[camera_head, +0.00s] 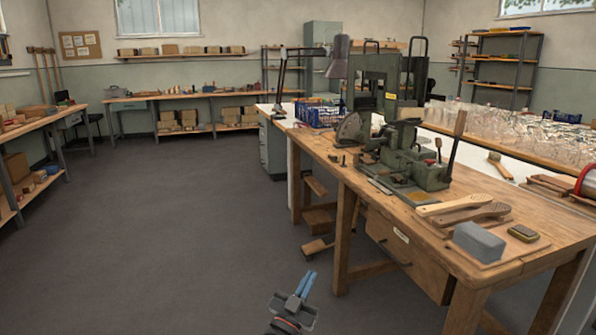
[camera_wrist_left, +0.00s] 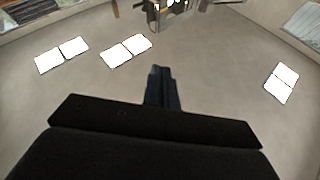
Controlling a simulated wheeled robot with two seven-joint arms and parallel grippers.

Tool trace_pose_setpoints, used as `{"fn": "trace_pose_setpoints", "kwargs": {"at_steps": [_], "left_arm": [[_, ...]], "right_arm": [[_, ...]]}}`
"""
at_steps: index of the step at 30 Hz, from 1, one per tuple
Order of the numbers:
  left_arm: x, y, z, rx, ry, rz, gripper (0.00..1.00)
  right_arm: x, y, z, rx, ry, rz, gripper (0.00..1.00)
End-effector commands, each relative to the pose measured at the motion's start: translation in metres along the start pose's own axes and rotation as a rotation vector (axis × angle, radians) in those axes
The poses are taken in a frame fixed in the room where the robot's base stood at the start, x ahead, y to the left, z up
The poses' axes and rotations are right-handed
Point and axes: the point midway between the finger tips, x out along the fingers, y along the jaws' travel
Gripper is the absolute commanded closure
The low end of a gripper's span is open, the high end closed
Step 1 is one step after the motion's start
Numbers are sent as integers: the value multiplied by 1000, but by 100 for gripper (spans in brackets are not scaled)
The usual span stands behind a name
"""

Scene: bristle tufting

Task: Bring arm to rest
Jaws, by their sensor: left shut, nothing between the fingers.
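My left gripper (camera_head: 304,284) shows at the bottom middle of the head view, with blue fingertips. It is over the bare dark floor, in front of and to the left of the workbench (camera_head: 318,148), apart from it. Its fingers are together with nothing between them. In the left wrist view the closed fingers (camera_wrist_left: 161,88) show dark against a pale surface with bright rectangular patches. My right gripper is in neither view.
A green tufting machine (camera_head: 410,160) stands on the bench. Wooden brush bodies (camera_head: 470,212) and a grey block (camera_head: 479,241) lie at its near end. A wooden pedal or step (camera_head: 318,248) sticks out below. The floor (camera_head: 170,230) to the left is clear.

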Motion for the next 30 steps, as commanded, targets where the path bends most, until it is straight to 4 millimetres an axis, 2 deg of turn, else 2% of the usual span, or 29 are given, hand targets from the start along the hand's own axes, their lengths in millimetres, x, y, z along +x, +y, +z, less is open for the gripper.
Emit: {"fn": "trace_pose_setpoints", "kwargs": {"at_steps": [1, 11, 17, 21, 24, 30], "left_arm": [[-18, 0, 9, -26, -22, -15, 100], [-125, 5, 62, -126, -162, -101, 100], [-197, 21, 99, -169, -274, -141, 100], [-245, 38, 121, -198, -350, -158, 100], [-271, 49, 131, -216, -391, -164, 100], [-311, 69, 143, -244, -452, -170, 100]], "right_arm": [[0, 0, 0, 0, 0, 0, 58], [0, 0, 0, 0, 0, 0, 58], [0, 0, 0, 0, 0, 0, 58], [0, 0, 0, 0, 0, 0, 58], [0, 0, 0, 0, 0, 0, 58], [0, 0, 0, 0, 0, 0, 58]]}}
